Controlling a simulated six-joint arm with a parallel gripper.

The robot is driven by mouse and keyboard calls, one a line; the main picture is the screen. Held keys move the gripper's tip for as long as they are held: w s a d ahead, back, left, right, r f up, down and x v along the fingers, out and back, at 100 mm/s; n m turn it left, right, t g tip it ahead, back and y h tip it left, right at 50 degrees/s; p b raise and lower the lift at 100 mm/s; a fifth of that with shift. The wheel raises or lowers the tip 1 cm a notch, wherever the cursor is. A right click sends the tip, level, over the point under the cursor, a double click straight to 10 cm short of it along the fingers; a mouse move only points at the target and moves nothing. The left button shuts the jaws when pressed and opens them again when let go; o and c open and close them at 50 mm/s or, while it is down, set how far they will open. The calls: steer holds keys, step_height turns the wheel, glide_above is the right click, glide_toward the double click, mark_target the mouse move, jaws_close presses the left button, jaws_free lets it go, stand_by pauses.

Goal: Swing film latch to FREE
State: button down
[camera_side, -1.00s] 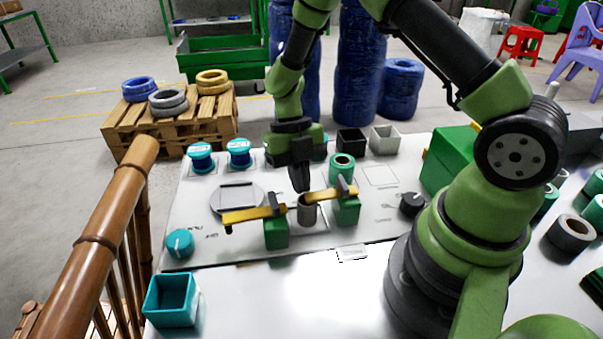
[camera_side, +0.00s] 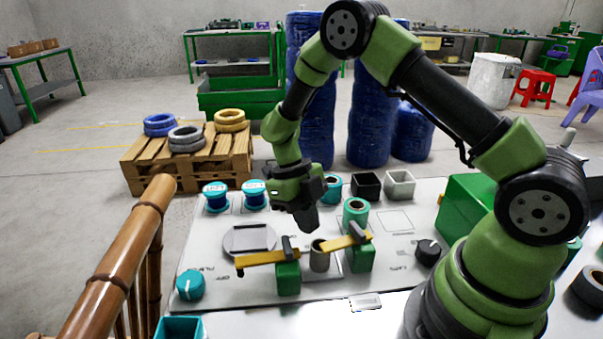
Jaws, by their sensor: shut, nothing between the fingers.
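Two yellow levers with black handles sit on green blocks on the light panel. The left lever (camera_side: 264,258) points left from its block (camera_side: 288,280). The right lever (camera_side: 338,243) points left and slightly toward the viewer from its block (camera_side: 360,259). A grey cylinder (camera_side: 320,260) stands between the blocks. I cannot tell which lever is the film latch; a FREE label is not readable. My gripper (camera_side: 307,220) is shut and empty, pointing down above and behind the grey cylinder, apparently clear of both levers.
A dark knob (camera_side: 428,252) is at right, a teal knob (camera_side: 190,285) at left. Teal spools (camera_side: 216,196), a green roll (camera_side: 355,212), and black (camera_side: 366,186) and grey (camera_side: 399,184) boxes stand behind. A round plate (camera_side: 249,240) lies left of the gripper.

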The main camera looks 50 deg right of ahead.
steer(key=d+v, duration=0.2)
steer(key=v, duration=0.8)
steer(key=shift+w, duration=0.15)
steer(key=m, duration=0.1)
steer(key=d+m+y, duration=0.1)
steer(key=m, duration=0.3)
steer(key=shift+w+d+t+y, duration=0.15)
steer(key=shift+d+t+y, duration=0.15)
steer(key=shift+y, duration=0.1)
steer(key=x, duration=1)
steer(key=shift+f, duration=0.1)
steer(key=s, duration=0.1)
steer(key=s+a, duration=0.1)
steer(key=shift+s+a, duration=0.3)
steer(key=shift+s, duration=0.05)
steer(key=shift+s+a, duration=0.25)
steer(key=shift+s, duration=0.15)
